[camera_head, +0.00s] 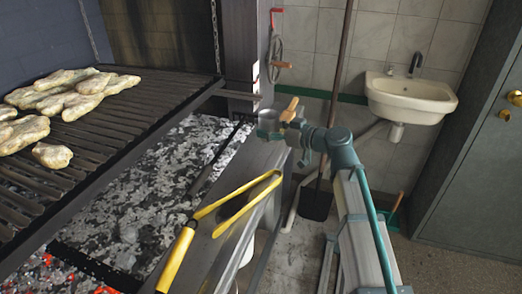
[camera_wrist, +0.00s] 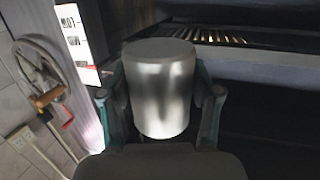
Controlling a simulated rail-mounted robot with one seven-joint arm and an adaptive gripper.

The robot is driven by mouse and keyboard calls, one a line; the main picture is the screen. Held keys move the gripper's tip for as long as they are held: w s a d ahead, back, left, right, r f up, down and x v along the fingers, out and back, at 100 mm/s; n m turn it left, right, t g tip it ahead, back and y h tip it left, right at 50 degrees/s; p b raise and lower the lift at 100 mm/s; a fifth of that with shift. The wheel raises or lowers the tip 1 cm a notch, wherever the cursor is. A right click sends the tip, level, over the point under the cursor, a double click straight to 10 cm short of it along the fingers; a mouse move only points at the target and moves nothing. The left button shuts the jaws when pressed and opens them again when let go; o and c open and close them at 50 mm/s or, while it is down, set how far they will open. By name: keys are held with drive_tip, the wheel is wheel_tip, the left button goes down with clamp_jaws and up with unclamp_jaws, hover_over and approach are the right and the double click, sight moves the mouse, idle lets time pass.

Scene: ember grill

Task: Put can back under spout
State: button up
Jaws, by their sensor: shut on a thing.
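A plain silvery metal can (camera_wrist: 163,88) fills the middle of the wrist view. My gripper (camera_wrist: 161,96) is shut on it, with one green-grey finger on each side. In the head view the can (camera_head: 268,122) shows small at the end of my arm, beside the grill's front right corner and above the floor. My gripper (camera_head: 285,130) partly covers it there. A tan wooden piece (camera_head: 289,110) shows just above the gripper; I cannot tell what it belongs to. I cannot make out the spout in either view.
The grill grate (camera_head: 100,120) holds several pieces of food, with ash and embers below. Yellow tongs (camera_head: 225,210) lie on the metal front ledge (camera_head: 205,240). A pole-handled tool (camera_head: 317,204) stands behind my arm.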

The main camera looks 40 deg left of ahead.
drive_tip(key=shift+s+r+n+g, duration=0.3)
drive_tip(key=shift+s+g, duration=0.1)
drive_tip(key=shift+g, duration=0.1)
drive_tip(key=shift+a+f, duration=0.1)
drive_tip(key=shift+f, duration=0.05)
drive_tip(key=w+a+f+p, duration=0.1)
drive_tip(key=w+a+f, duration=0.3)
drive_tip(key=w+a, duration=0.2)
hover_over(261, 148)
drive_tip(key=f, duration=0.4)
drive_tip(key=shift+s+d+f+p, duration=0.15)
drive_tip(key=shift+s+d+p, duration=0.1)
drive_tip(key=shift+d+p, duration=0.15)
drive_tip(key=shift+w+a+f, duration=0.3)
drive_tip(key=shift+a+f, duration=0.05)
drive_tip(key=shift+f, duration=0.2)
wheel_tip(261, 148, down, 3)
drive_tip(key=shift+w+a+f, duration=0.1)
drive_tip(key=shift+a, duration=0.05)
drive_tip(key=shift+f, duration=0.2)
drive_tip(key=shift+f, duration=0.2)
